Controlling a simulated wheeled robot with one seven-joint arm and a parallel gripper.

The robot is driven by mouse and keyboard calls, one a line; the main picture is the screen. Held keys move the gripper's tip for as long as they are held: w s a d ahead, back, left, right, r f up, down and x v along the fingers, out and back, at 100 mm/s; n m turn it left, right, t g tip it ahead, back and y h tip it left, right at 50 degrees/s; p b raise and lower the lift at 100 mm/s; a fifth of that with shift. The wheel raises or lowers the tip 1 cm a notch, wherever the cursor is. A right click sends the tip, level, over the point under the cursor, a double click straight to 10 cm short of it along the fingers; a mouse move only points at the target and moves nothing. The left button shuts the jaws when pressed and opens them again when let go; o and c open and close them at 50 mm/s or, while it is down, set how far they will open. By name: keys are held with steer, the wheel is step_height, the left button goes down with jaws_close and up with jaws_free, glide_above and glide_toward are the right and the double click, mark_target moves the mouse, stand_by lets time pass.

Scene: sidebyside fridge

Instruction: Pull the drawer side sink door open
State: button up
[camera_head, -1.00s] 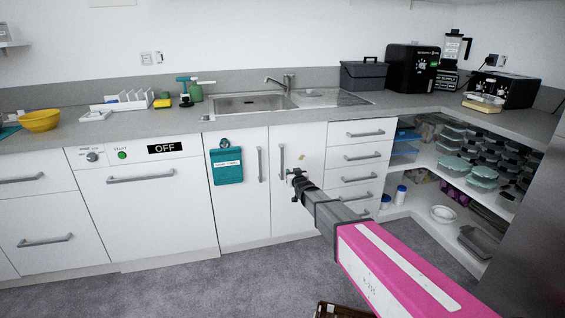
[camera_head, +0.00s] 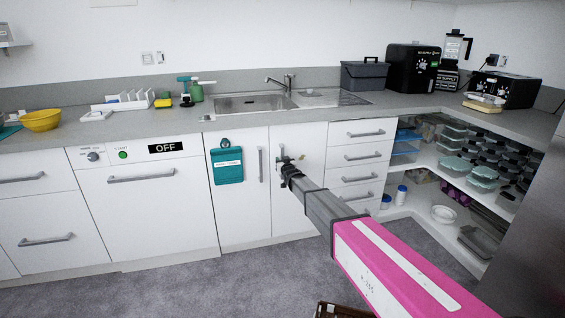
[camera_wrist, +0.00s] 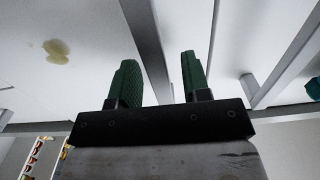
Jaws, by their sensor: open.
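The drawer side sink door (camera_head: 312,145) is the white door right of centre under the sink, just left of the drawer stack. In the wrist view, the green fingers of my gripper (camera_wrist: 158,65) are apart. The handle bar (camera_wrist: 147,35) runs between them, closer to the left finger. I cannot tell whether it touches a finger.
The neighbouring sink door (camera_head: 240,200) has its own handle (camera_head: 260,165) close by on the left and a teal clipboard (camera_head: 228,172). Drawers (camera_head: 355,155) with handles stand to the right.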

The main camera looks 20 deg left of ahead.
steer(key=shift+w+a, duration=0.1)
steer(key=shift+w, duration=0.05)
jaws_close()
